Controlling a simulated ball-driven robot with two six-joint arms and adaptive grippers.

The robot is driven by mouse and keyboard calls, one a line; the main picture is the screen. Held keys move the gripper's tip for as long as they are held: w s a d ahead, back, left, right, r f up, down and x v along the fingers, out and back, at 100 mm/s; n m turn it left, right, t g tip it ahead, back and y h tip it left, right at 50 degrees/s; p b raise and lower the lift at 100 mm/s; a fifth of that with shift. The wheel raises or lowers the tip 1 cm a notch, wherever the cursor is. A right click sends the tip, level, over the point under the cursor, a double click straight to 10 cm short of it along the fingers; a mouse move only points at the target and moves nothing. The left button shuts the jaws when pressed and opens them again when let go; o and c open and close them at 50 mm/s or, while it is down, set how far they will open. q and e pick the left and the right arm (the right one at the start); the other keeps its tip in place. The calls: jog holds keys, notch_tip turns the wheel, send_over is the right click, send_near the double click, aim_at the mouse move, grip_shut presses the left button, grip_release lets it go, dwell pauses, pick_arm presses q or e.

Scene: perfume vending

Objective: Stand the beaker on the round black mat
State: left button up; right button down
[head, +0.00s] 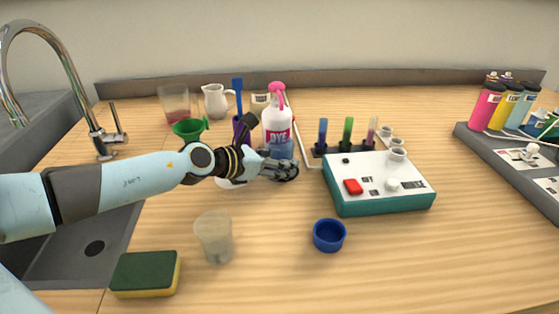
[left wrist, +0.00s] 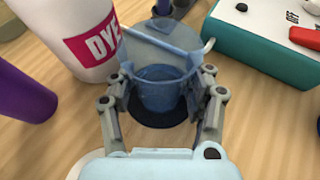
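The clear beaker with blue liquid (left wrist: 162,92) is between the two fingers of my left gripper (left wrist: 163,82), which appear to press on its sides. In the head view the beaker (head: 281,149) shows partly behind my left gripper (head: 290,171), in front of the dye bottle. A pale rod crosses its mouth in the left wrist view. The round black mat (left wrist: 152,118) shows as a dark disc below the beaker, partly covered by it. I cannot tell whether the beaker's base touches the mat. My right gripper is not in view.
The white dye bottle (head: 277,124) stands close to the beaker, and the purple container (left wrist: 22,92) is left of it. The teal-and-white device (head: 378,184) is to the right. A cloudy cup (head: 214,238), blue cap (head: 329,236) and sponge (head: 146,273) lie in front.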

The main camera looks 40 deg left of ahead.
pick_arm(q)
jog(key=o, duration=0.4)
jog(key=shift+r, duration=0.25)
jog(key=p+v, duration=0.2)
jog(key=v, duration=0.9)
jog(key=shift+f, duration=0.2)
jog(key=shift+s+r, duration=0.2)
jog(key=shift+s, duration=0.3)
